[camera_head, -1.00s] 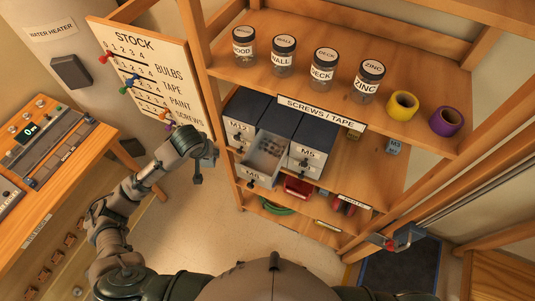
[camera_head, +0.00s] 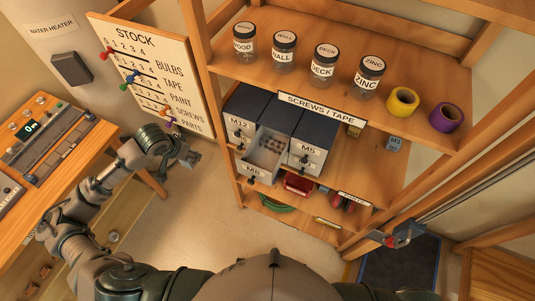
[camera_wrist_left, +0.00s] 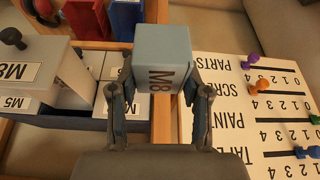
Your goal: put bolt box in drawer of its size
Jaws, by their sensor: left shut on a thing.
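My left gripper (camera_head: 184,158) is shut on a blue-grey bolt box, labelled M8 in the left wrist view (camera_wrist_left: 162,57). The fingers (camera_wrist_left: 157,108) hold the box from both sides. In the head view it is in the air between the stock board and the shelf unit. The M8 drawer (camera_head: 247,171) is pulled out of the dark drawer cabinet (camera_head: 272,117), with small contents inside. Its M8 front also shows at left in the left wrist view (camera_wrist_left: 15,72). The M12 drawer (camera_head: 238,125) and M5 drawer (camera_head: 309,152) look shut. My right gripper is not in view.
Jars (camera_head: 323,64) and tape rolls (camera_head: 403,101) stand on the upper shelf. An M3 box (camera_head: 395,144) and a brown box (camera_head: 354,131) sit right of the cabinet. The stock board (camera_head: 150,75) has protruding pegs. A workbench (camera_head: 50,150) stands left.

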